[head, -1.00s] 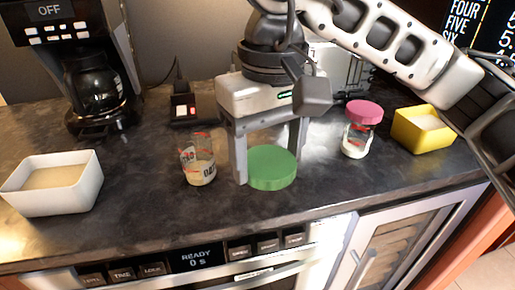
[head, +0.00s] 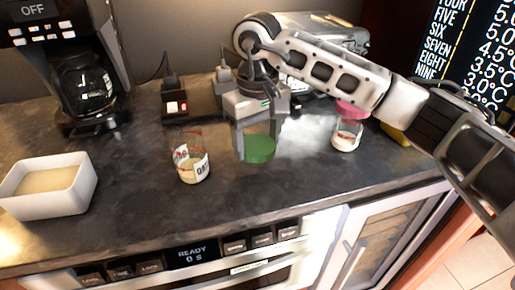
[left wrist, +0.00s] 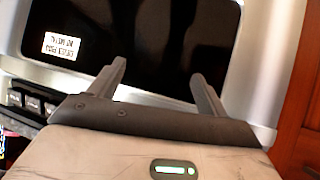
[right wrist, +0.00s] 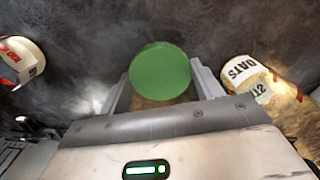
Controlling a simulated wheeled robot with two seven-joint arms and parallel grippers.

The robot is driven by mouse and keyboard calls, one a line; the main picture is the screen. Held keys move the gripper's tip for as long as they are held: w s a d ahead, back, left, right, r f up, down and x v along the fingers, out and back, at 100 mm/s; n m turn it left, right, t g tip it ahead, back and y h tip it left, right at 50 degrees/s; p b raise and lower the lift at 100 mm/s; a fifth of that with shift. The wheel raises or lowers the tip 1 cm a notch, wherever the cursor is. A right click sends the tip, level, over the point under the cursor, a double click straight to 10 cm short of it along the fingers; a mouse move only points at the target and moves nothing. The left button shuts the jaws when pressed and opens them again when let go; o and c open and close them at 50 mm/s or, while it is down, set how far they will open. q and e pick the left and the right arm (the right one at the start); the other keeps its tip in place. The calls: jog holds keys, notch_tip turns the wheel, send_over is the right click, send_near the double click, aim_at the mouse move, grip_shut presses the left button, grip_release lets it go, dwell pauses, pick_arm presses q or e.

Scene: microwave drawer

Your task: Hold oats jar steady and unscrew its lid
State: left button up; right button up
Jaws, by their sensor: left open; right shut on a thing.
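The oats jar (head: 191,166) is clear glass with an OATS label and pale contents. It stands upright and without a lid on the dark counter; it also shows in the right wrist view (right wrist: 258,90). My right gripper (head: 257,148) is shut on the green lid (head: 260,150), to the right of the jar and apart from it. The round lid shows between its fingers in the right wrist view (right wrist: 160,72). I cannot tell whether the lid touches the counter. My left gripper (left wrist: 160,85) is open and empty, facing a dark glossy appliance panel; it is outside the head view.
A second jar (head: 347,136) with a pink lid (head: 352,109) stands to the right, near a mostly hidden yellow container (head: 396,133). A white tub (head: 48,190) is at the left, before the coffee maker (head: 88,85). The front middle of the counter (head: 265,195) is clear.

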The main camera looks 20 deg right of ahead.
aim_at(258, 144)
jog(key=shift+w+f, duration=0.1)
jog(key=shift+f, duration=1.8)
jog(key=o, duration=1.1)
notch_tip(258, 144, up, 12)
jog(key=shift+r+b, duration=0.2)
jog(key=shift+b, duration=0.1)
